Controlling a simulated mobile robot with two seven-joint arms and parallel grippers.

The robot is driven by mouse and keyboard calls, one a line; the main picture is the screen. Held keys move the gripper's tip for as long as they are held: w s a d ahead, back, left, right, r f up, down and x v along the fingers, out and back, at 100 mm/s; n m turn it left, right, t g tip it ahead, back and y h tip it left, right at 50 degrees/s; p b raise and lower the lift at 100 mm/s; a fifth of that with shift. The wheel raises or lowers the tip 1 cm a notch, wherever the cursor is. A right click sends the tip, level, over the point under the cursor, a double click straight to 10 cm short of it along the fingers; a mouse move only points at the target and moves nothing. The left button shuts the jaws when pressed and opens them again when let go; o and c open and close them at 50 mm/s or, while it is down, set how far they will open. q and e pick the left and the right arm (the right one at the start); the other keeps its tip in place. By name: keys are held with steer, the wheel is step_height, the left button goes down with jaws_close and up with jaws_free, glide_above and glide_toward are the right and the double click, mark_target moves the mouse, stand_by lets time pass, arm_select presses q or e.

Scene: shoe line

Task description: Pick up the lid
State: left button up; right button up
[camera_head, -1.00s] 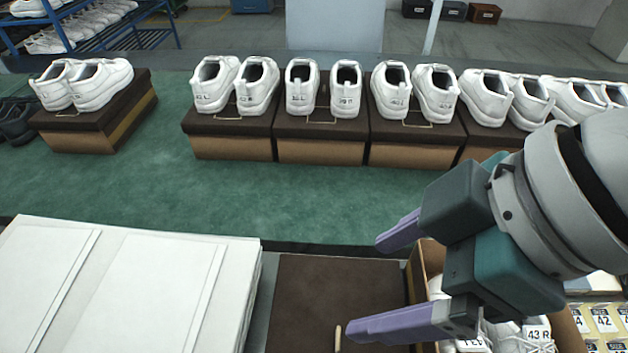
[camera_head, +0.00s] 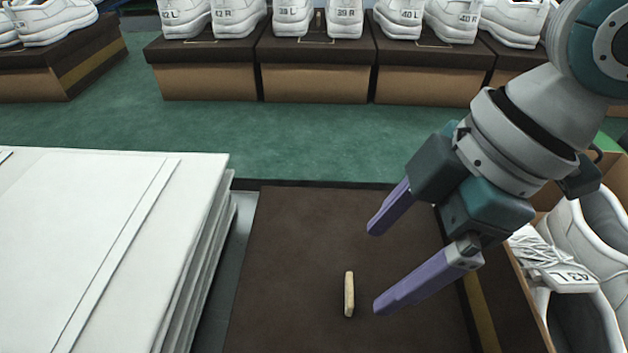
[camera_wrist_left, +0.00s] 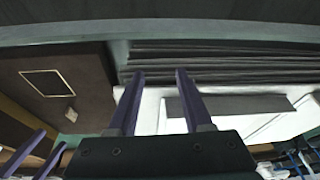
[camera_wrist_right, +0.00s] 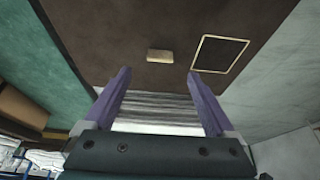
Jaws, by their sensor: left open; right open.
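The lid (camera_head: 290,260) is a flat dark brown panel with a small pale upright handle (camera_head: 349,294) on top. It lies between the white stack and the open shoe box. In the right wrist view the lid (camera_wrist_right: 110,35) shows the handle (camera_wrist_right: 159,56) and a pale rectangular outline. My right gripper (camera_head: 372,268) is open, with purple fingers over the lid's right part, just right of the handle and apart from it. My left gripper is outside the head view. In the left wrist view it (camera_wrist_left: 158,75) is open and empty, and the lid (camera_wrist_left: 60,85) shows to its left.
A stack of white panels (camera_head: 100,230) stands left of the lid. An open box with white shoes (camera_head: 575,260) stands at the right. Brown boxes (camera_head: 315,82) bearing white shoes line the back. Green surface (camera_head: 300,135) between is clear.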

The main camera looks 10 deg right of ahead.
mark_target(351, 289)
steer(key=b+x, duration=0.1)
steer(key=x, duration=0.5)
steer(key=shift+a+f+b, duration=0.15)
steer(key=shift+f+b, duration=0.15)
steer(key=shift+f, duration=0.05)
jaws_close()
stand_by(0.4)
